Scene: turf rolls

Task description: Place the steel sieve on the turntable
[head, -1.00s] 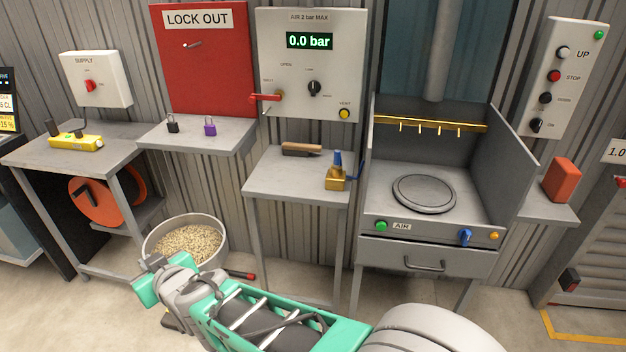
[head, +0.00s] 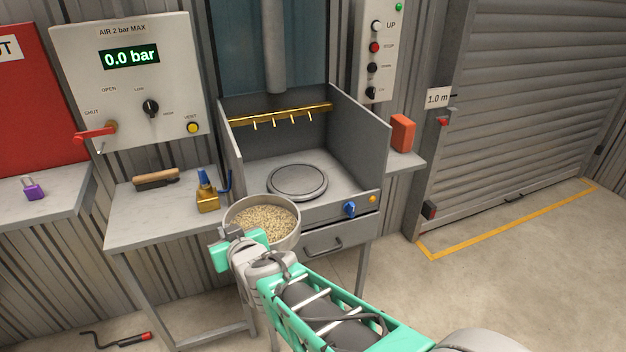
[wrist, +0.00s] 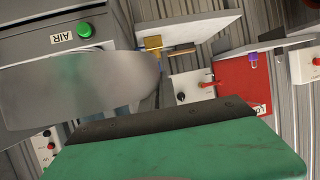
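The steel sieve (head: 293,238) is a round steel pan full of pale grain or pellets, held roughly level in the air. My gripper (head: 235,237) is shut on its near-left rim. In the wrist view a smooth grey curved surface, which looks like the sieve's wall (wrist: 80,88), lies beyond the green finger. The turntable (head: 297,181) is a round grey disc on the floor of the open-fronted grey cabinet, bare on top. In the head view the sieve is in front of and below-left of it, apart from it, covering the cabinet's front left corner.
The cabinet's side panels (head: 360,138) flank the turntable, and a brass bar with nozzles (head: 280,117) runs behind it. A side table (head: 140,215) at left holds a brush (head: 156,180) and a brass tool (head: 207,196). Open floor (head: 480,290) lies to the right.

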